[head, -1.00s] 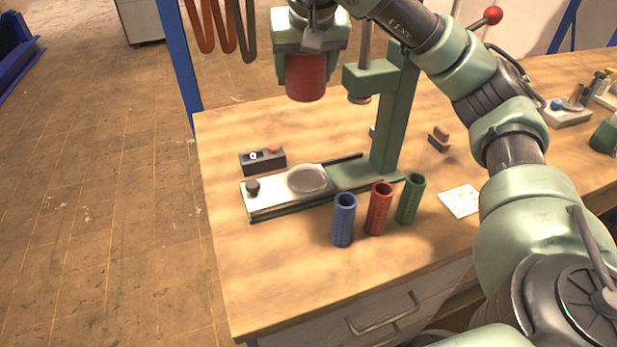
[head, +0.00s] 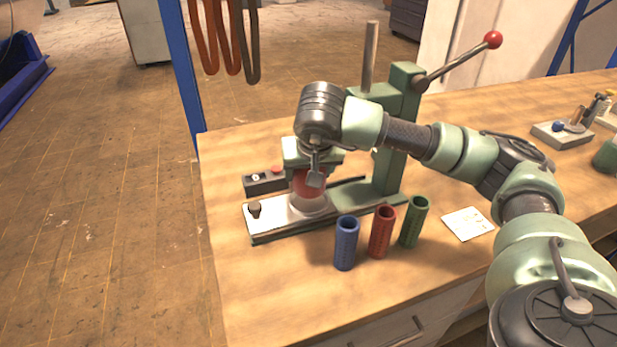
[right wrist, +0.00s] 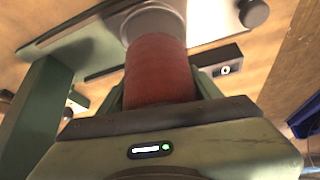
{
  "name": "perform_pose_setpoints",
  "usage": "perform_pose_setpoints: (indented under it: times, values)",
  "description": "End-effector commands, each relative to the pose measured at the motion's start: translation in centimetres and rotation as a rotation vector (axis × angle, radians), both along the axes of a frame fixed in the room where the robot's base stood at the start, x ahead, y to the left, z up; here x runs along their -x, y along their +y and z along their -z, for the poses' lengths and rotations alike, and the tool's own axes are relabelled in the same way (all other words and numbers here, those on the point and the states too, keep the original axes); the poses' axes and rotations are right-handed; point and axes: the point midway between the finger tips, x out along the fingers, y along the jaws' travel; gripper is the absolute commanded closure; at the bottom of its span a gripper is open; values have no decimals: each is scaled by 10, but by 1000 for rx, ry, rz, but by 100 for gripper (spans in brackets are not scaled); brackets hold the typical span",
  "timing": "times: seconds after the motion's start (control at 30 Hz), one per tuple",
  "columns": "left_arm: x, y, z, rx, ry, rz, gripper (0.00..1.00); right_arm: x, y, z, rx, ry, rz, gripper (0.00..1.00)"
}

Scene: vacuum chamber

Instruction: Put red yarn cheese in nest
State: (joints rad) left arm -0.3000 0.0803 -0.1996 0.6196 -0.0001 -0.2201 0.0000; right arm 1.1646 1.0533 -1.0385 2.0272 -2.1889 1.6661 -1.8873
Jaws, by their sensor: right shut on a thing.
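The red yarn cheese (head: 306,184) is a red cylinder, held upright under my right gripper (head: 310,172). The nest (head: 309,206) is a round, pale seat on the metal slide plate of the green press, directly below the cheese. The cheese also shows in the right wrist view (right wrist: 160,70), between the fingers of the right gripper (right wrist: 158,85), with its far end at the round nest (right wrist: 150,16). I cannot tell whether its lower end touches the nest. My wrist hides part of the cheese in the head view. My left gripper is not in view.
The green press column (head: 391,150) with its red-knobbed lever (head: 455,62) stands right behind my gripper. Blue (head: 346,244), red (head: 382,232) and green (head: 413,222) perforated tubes stand in front. A dark switch box (head: 262,182) is behind the plate. The front-left tabletop is clear.

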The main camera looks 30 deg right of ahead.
Motion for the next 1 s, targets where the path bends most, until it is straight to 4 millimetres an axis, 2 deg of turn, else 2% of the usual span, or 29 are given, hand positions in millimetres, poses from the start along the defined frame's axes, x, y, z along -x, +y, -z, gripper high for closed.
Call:
perform_pose_setpoints:
  times: [0.03,0.13,0.37,0.77,0.8,0.87,1.0]
  values:
    - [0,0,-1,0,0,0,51,0,0,9,1,3,1,84]
    - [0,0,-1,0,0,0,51,0,0,19,0,0,0,84]
    - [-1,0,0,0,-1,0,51,0,0,19,0,-2,0,84]
    - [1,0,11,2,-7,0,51,0,0,32,0,-2,0,84]
    - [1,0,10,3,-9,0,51,0,0,31,0,-1,1,28]
    - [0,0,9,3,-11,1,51,0,0,31,0,-1,1,14]
    - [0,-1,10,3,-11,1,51,0,0,31,0,-1,1,14]
